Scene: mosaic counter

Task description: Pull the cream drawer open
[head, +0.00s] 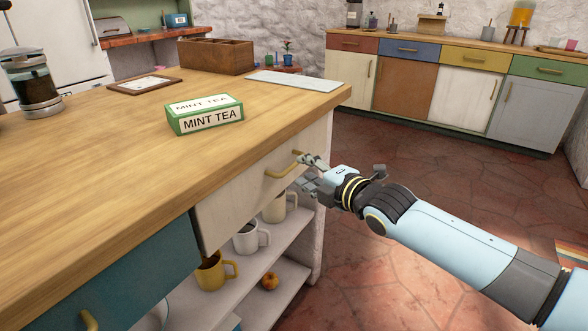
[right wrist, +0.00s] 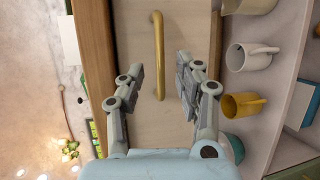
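The cream drawer (head: 240,202) sits under the wooden countertop, its front close beneath the counter edge and apparently shut. Its brass bar handle (head: 281,171) is on the front; it also shows upright in the right wrist view (right wrist: 157,50). My right gripper (head: 308,173) is at the far end of the handle, in front of the drawer. In the right wrist view its two fingers (right wrist: 160,78) are spread, with the handle's lower part between them in the picture. Neither finger clearly touches the handle. My left gripper is not in view.
A green mint tea box (head: 205,114), a wooden organizer (head: 216,57) and a glass press (head: 33,85) stand on the counter (head: 110,165). A teal drawer (head: 130,290) is at left. Mugs stand on open shelves (head: 283,264) below.

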